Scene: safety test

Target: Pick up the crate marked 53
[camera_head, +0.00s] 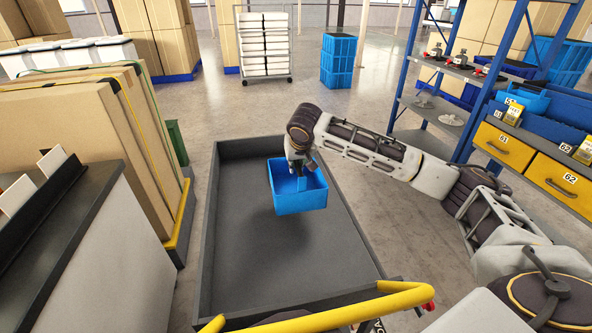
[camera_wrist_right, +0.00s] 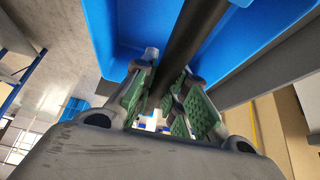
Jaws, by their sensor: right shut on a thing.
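A small blue open crate (camera_head: 300,202) hangs from my right gripper (camera_head: 299,168) in the head view, inside the outline of a dark grey cart. A shadow on the cart bed beside it suggests it is held above the bed. I cannot read a number on it. In the right wrist view, the green-padded fingers of my right gripper (camera_wrist_right: 165,92) close near the blue crate wall (camera_wrist_right: 110,30); the exact contact is partly hidden. My left gripper is not in view.
The dark cart (camera_head: 232,150) has low walls, an empty bed and a yellow handle (camera_head: 370,305). A blue-framed shelf with blue bins and yellow drawers (camera_head: 505,146) stands right. Wrapped cartons (camera_head: 75,140) stand left. Stacked blue crates (camera_head: 338,60) stand behind on open floor.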

